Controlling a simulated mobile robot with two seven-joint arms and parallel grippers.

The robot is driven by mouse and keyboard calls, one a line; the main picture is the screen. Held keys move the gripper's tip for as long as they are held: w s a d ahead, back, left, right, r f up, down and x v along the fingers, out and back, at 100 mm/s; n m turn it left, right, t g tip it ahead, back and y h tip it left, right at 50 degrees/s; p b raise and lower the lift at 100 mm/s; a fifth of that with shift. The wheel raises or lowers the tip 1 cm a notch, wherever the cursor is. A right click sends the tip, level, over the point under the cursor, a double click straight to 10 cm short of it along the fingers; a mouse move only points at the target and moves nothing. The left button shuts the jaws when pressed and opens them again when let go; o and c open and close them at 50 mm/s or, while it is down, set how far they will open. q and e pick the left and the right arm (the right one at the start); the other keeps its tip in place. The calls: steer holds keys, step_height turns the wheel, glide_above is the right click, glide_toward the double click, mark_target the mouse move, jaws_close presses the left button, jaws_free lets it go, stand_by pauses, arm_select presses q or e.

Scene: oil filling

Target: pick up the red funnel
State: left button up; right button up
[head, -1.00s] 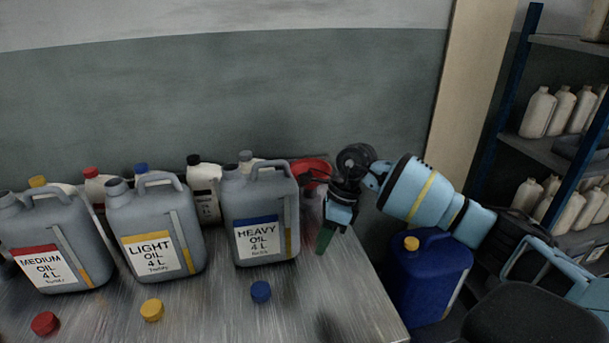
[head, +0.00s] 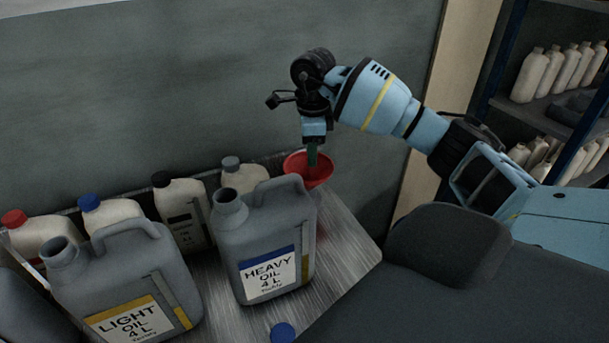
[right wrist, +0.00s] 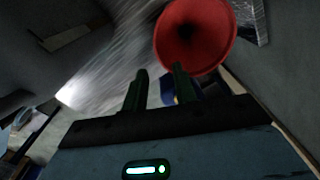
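The red funnel (head: 318,181) is behind the right shoulder of the heavy oil can, near the back of the metal table; its lower part is hidden. My right gripper (head: 312,160) points down over the funnel's mouth in the head view. In the right wrist view its two fingers (right wrist: 160,72) stand apart with a gap between them. The funnel (right wrist: 196,36) shows its open mouth there, right of the gap, its rim by the right fingertip. Whether they touch is unclear. My left gripper is not in view.
The grey heavy oil can (head: 262,240) stands close in front of the funnel, the light oil can (head: 125,270) left of it. Several white bottles (head: 182,212) line the back by the wall. A blue cap (head: 283,332) lies in front. The table's right end (head: 350,240) is bare.

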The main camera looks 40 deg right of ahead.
steer(key=shift+s+f, duration=0.1)
steer(key=shift+f, duration=0.35)
steer(key=shift+w+f, duration=0.2)
steer(key=shift+f, duration=0.65)
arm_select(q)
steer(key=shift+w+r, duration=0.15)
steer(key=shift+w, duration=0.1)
arm_select(e)
steer(key=shift+f, duration=0.1)
steer(key=shift+a+f, duration=0.2)
steer(key=shift+f, duration=0.2)
steer(key=f, duration=0.3)
steer(key=shift+w+a+f+p, duration=0.1)
steer(key=shift+a+f+p, duration=0.1)
steer(key=shift+p, duration=0.2)
steer(key=shift+f, duration=0.4)
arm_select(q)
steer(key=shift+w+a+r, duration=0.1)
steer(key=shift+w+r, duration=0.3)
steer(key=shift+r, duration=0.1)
arm_select(e)
jaws_close()
